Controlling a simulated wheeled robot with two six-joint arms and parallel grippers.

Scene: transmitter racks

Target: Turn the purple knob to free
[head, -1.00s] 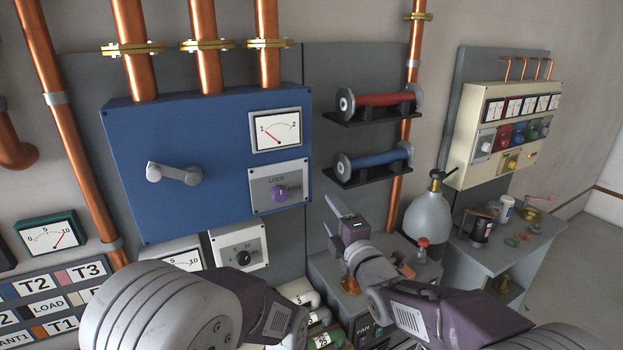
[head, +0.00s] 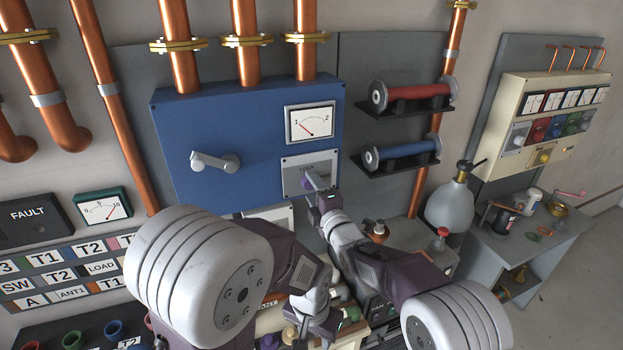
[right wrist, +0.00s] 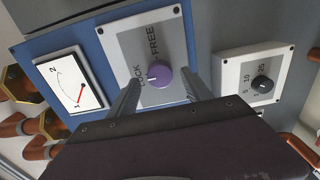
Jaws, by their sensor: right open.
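The purple knob (head: 307,183) is on a pale panel (head: 291,162) at the lower right of the blue box (head: 240,120). In the head view my right gripper (head: 316,183) is in front of it and partly hides it. In the right wrist view the knob (right wrist: 160,75) shows between the two spread fingers of my right gripper (right wrist: 161,80), with a gap on each side.
A grey lever (head: 215,162) and a gauge (head: 311,123) are on the blue box. A small black dial (right wrist: 262,85) is on a white panel beside the knob panel. Red (head: 415,92) and blue (head: 402,152) cylinders sit on brackets to the right.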

